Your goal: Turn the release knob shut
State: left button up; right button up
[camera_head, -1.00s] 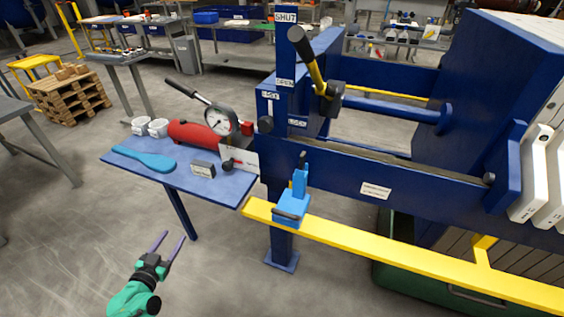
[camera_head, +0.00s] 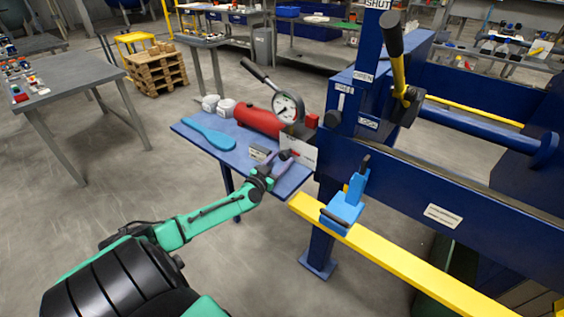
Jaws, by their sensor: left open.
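The release knob (camera_head: 287,154), small and dark with some red, is at the front end of the red hand pump (camera_head: 258,121), beside a white plate (camera_head: 301,150). The pump stands on the blue side shelf (camera_head: 226,162). My right gripper is out of view.
A pressure gauge (camera_head: 287,107) and the pump's black lever rise above the pump. The blue press frame and yellow rail (camera_head: 385,252) are to the right.

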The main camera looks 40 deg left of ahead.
pick_arm(q)
jog(key=shift+w, duration=0.45)
grip_shut()
